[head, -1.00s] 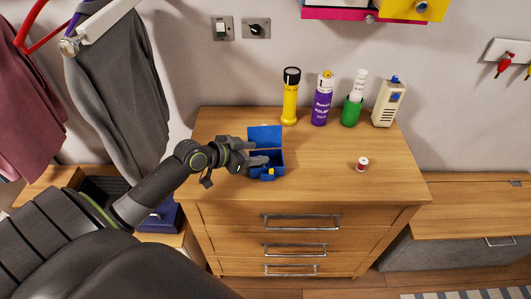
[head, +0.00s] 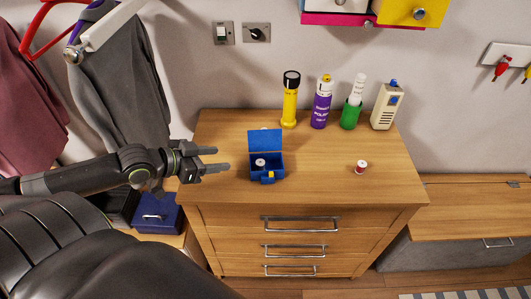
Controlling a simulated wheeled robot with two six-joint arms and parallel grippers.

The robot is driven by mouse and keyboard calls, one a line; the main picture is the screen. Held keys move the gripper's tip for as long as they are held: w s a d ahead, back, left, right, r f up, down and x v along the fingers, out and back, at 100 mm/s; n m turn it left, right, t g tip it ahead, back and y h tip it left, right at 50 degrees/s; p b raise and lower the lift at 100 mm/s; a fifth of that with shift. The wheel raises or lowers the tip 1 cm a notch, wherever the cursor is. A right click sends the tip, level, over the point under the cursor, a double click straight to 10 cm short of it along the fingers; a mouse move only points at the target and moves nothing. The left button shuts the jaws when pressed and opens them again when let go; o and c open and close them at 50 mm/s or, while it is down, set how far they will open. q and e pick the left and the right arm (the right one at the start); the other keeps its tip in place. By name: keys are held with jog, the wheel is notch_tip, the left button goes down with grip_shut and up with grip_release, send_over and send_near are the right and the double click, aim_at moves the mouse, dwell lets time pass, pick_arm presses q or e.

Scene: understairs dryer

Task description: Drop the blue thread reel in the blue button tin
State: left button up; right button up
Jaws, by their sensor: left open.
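The blue button tin (head: 266,171) stands on the dresser top with its lid (head: 265,141) raised at the back and a yellow clasp at the front. A thread reel (head: 260,162) with a pale round end sits inside the tin at its left side; the tin walls hide most of it, and its thread colour is hard to tell. My left gripper (head: 221,159) is open and empty, just left of the tin and apart from it, with its fingers pointing right. My right gripper is not in view.
A red thread reel (head: 361,167) stands on the dresser top (head: 318,180) to the right. A yellow torch (head: 290,103), purple can (head: 322,107), green container (head: 351,115) and beige device (head: 386,106) line the back. The front and middle of the top are clear.

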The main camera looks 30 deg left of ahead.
pick_arm(q)
jog(key=shift+p+v, duration=1.15)
jog(key=shift+v, duration=0.9)
